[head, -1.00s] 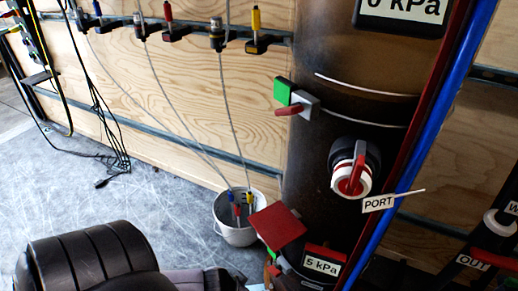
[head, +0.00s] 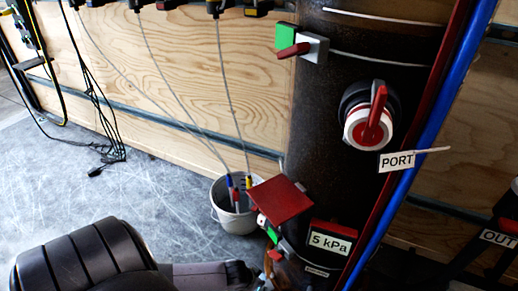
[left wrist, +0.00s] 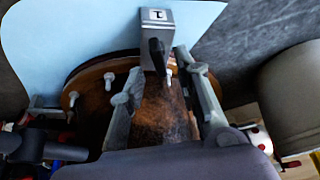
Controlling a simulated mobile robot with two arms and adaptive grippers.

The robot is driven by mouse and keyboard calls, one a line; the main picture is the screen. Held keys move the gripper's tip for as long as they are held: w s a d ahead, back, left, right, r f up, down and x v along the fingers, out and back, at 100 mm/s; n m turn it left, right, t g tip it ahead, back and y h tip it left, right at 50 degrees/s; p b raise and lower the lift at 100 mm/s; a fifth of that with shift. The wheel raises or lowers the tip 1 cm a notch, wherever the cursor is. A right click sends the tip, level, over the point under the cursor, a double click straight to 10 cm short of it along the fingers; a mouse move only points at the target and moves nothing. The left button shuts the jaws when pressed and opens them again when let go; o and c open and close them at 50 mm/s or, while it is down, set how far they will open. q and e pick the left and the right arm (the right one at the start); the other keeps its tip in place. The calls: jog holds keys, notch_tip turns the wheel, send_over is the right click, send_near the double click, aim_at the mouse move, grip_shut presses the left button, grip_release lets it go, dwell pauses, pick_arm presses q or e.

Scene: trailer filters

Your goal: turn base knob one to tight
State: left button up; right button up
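In the left wrist view, a black knob (left wrist: 157,55) stands on a grey metal bracket (left wrist: 158,18) whose white label shows an upside-down 1. The bracket sits at the edge of the brown, rusty round base (left wrist: 92,88), which has several pale bolts. My left gripper (left wrist: 158,82) has its two grey fingers apart, one on each side of the knob. I cannot tell whether either finger touches it. In the head view, my left arm comes in from the lower left to the foot of the dark column; the knob is not clear there. My right gripper is not in view.
The dark column (head: 330,120) carries a red-and-white port knob (head: 369,122), a red plate (head: 281,203) and a 5 kPa gauge (head: 330,239). A white bucket (head: 235,222) with cable ends stands beside it. Blue and red pipes run along its right. The floor at left is mostly clear.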

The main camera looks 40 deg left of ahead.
pick_arm(q)
jog(key=shift+b+x, duration=0.45)
jog(key=shift+x, duration=0.65)
grip_shut()
